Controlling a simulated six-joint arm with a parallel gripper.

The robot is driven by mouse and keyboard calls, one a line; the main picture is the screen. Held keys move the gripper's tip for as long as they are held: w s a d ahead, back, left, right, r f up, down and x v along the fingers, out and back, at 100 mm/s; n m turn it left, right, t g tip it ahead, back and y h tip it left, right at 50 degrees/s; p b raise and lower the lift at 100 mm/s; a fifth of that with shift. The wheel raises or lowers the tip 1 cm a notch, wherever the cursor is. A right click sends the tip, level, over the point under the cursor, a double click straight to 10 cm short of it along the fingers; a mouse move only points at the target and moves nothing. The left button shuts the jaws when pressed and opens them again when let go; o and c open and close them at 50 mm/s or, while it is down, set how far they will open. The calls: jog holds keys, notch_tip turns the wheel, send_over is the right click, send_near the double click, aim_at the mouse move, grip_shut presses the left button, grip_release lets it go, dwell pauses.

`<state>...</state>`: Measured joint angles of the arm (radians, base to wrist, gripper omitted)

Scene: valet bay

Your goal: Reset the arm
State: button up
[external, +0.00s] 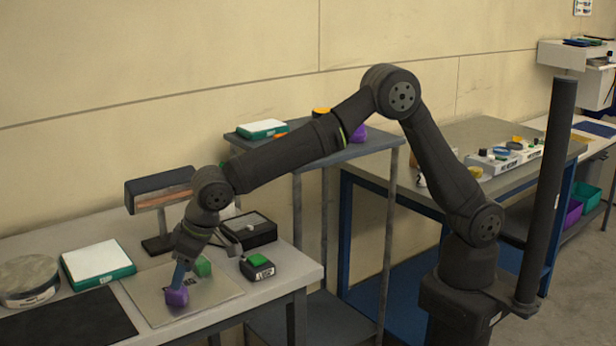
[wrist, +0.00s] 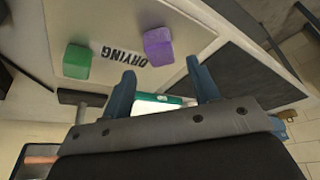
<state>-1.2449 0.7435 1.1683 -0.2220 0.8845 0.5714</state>
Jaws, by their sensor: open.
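My gripper (external: 179,274) is low over a pale square plate (external: 222,292) on the left bench. In the wrist view, its two blue fingers (wrist: 160,68) are spread apart with nothing gripped. A purple block (external: 176,297) is on the plate by the fingertips. In the wrist view the purple block (wrist: 158,47) shows just beyond the fingertips, apart from them. A green block (external: 203,266) stands on the plate to the right of the fingers. It shows at the left in the wrist view (wrist: 77,61). The plate bears the word DRYING (wrist: 124,57).
A white-topped green tray (external: 97,262), a round tin (external: 28,281) and a dark mat (external: 70,323) lie left of the plate. A green-button box (external: 258,267), a black box (external: 248,230) and a lamp-like stand (external: 160,190) are close by. A shelf (external: 335,150) stands behind my arm.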

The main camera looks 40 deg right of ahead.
jog(key=x, duration=0.5)
jog(key=shift+f, duration=0.3)
jog(key=shift+w+a+r, duration=0.1)
jog(key=shift+w+a, duration=0.05)
notch_tip(320, 180, up, 4)
jog(key=shift+f, duration=0.15)
jog(key=w+d+r, duration=0.7)
jog(key=d, duration=0.2)
notch_tip(320, 180, up, 18)
jog(key=w+d+m+h, duration=0.1)
jog(key=w+d+m, duration=0.2)
jog(key=w+d, duration=1)
jog(key=shift+w+m+t, duration=0.25)
jog(key=shift+m+t, duration=0.15)
jog(key=shift+o, duration=0.5)
